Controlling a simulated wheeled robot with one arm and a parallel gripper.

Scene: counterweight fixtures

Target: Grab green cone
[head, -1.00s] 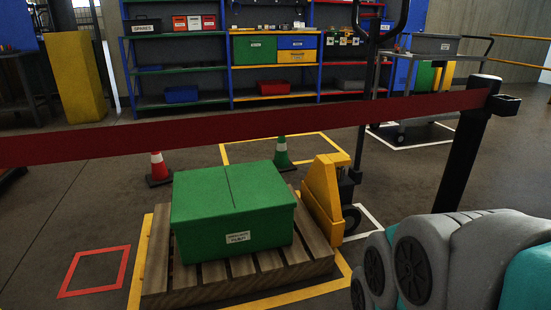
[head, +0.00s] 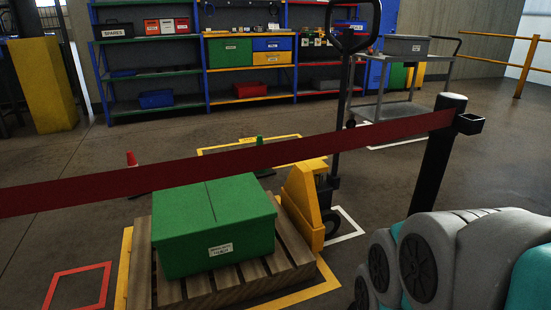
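The green cone (head: 260,141) stands on the floor behind the red barrier belt, beyond the green box. Only its tip shows above the belt, with a bit of its base below it. A part of my arm shows at the lower right, but my gripper is not in view.
A red barrier belt (head: 350,145) runs across to a black post (head: 439,155). Behind it are a green box (head: 213,226) on a wooden pallet (head: 285,262), a yellow pallet jack (head: 304,200) and a red cone (head: 131,158).

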